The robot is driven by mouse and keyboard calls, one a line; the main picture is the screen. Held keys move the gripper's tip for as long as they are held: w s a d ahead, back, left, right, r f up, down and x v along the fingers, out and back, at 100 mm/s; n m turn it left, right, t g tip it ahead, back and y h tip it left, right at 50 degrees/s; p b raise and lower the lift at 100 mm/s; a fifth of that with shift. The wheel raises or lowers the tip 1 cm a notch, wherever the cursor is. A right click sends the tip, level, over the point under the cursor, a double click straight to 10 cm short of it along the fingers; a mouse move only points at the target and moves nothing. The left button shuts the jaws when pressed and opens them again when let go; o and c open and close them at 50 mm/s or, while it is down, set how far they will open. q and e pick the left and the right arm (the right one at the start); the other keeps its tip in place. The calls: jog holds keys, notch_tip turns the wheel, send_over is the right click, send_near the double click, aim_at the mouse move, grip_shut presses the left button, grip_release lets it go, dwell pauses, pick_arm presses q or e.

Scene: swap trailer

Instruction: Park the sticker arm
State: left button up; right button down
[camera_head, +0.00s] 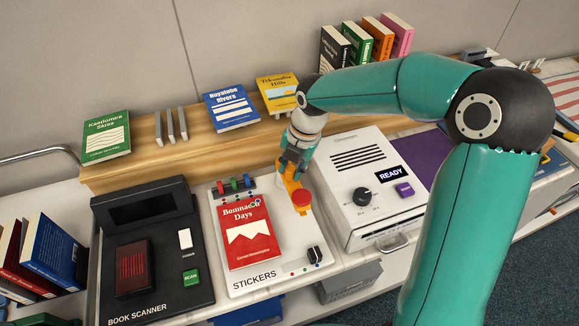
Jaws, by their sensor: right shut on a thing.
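The sticker arm (301,200) is an orange bar with a round red knob, at the upper right of the white stickers board (300,265). My right gripper (291,170) reaches down from behind and is shut on its orange part. The fingertips partly hide the bar. A red book, "Bomnacor Days" (247,235), lies on the board to the left of the sticker arm, apart from the red knob. My left gripper is not in view.
A book scanner (190,292) stands left of the board. A white machine with a "READY" display (368,160) stands right. Behind is a wooden shelf (150,165) with several books. My right arm covers the right side.

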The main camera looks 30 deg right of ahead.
jog(key=shift+w+d+r, duration=0.15)
jog(key=shift+w+r, duration=0.05)
jog(key=c, duration=1)
grip_release()
jog(key=shift+o, duration=0.4)
jog(key=shift+s+f, duration=0.1)
jog(key=v, duration=1.2)
jog(key=shift+f, duration=0.15)
